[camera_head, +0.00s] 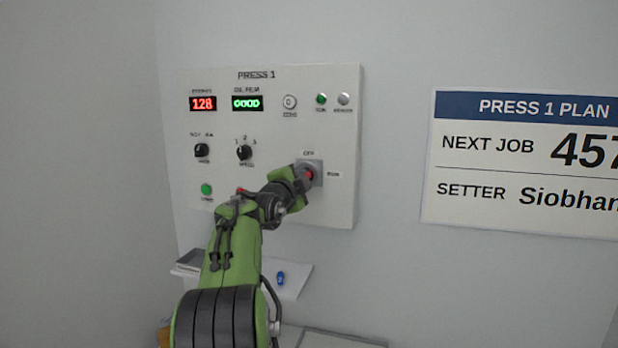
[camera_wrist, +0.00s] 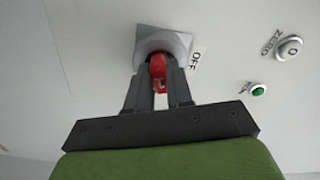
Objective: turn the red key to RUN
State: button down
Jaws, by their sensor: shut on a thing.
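The red key (camera_head: 309,174) sits in a grey square plate (camera_head: 318,166) at the lower right of the PRESS 1 panel (camera_head: 275,121). OFF is printed above the plate and RUN to its right. In the wrist view the red key (camera_wrist: 158,70) stands in its grey plate (camera_wrist: 177,44), with the OFF label beside the plate. My gripper (camera_wrist: 158,85) is shut on the key, one dark finger on each side. In the head view my gripper (camera_head: 304,177) covers part of the key and plate. Which mark the key points at is hard to tell.
The panel also carries two black selector knobs (camera_head: 244,152), a green button (camera_head: 206,189), a ZERO button (camera_head: 290,102) and small lamps. Its displays read 128 and GOOD. A white shelf (camera_head: 296,279) with a blue object (camera_head: 280,278) is below. A plan sign (camera_head: 525,160) hangs at right.

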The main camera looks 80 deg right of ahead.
jog(key=m+b, duration=0.2)
jog(key=m, duration=0.4)
jog(key=c, duration=0.9)
grip_release()
jog(key=shift+c, duration=0.2)
jog(key=w+a+b, duration=0.2)
jog(key=a+b, duration=0.2)
jog(key=a, duration=1.1)
jog(key=shift+a, duration=0.3)
